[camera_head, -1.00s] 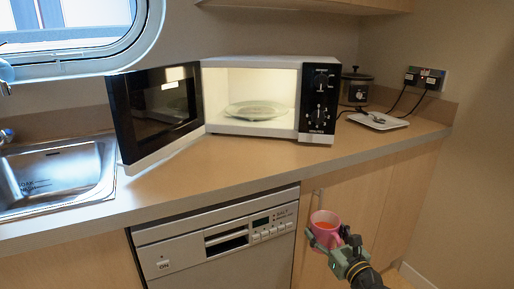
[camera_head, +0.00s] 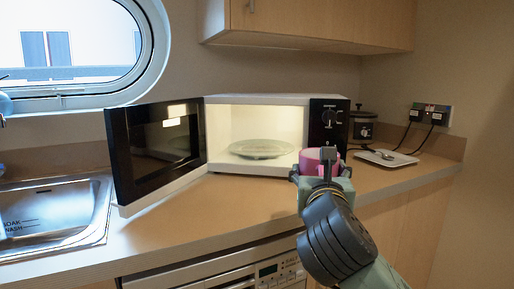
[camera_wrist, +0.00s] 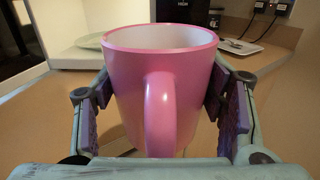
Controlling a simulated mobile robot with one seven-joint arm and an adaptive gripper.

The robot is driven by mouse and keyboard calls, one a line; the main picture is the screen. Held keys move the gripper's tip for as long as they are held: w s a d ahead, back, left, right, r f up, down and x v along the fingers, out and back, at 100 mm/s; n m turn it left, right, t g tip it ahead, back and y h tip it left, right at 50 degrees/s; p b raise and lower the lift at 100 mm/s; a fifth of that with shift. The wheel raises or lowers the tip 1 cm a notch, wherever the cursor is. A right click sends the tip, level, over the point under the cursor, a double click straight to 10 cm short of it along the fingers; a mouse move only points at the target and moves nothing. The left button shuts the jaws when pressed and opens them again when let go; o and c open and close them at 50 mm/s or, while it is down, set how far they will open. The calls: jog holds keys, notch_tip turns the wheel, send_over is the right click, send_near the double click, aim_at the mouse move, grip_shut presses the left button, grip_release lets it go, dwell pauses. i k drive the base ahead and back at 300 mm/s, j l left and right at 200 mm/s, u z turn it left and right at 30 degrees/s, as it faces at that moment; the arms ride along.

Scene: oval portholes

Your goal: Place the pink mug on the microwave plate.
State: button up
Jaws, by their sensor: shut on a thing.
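The pink mug (camera_wrist: 190,75) is upright between the fingers of my gripper (camera_wrist: 165,105), which is shut on its sides. Its handle faces the wrist camera. In the head view the mug (camera_head: 312,158) is mostly hidden behind my gripper (camera_head: 322,172), in front of the microwave's right side. The microwave (camera_head: 330,120) stands on the counter with its door open to the left and its inside lit. The round microwave plate (camera_head: 262,148) lies inside and looks empty. In the wrist view part of the plate (camera_wrist: 90,41) shows behind the mug, to the left.
The open microwave door (camera_head: 155,150) juts forward at the left of the opening. A sink (camera_head: 55,215) is further left. A white tray (camera_head: 386,158) and a dark cooker (camera_head: 362,128) stand to the right. A wall cupboard (camera_head: 310,25) hangs above. The counter front (camera_head: 220,205) is clear.

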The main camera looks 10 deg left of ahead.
aim_at(268, 151)
jog(key=i+j, duration=0.7)
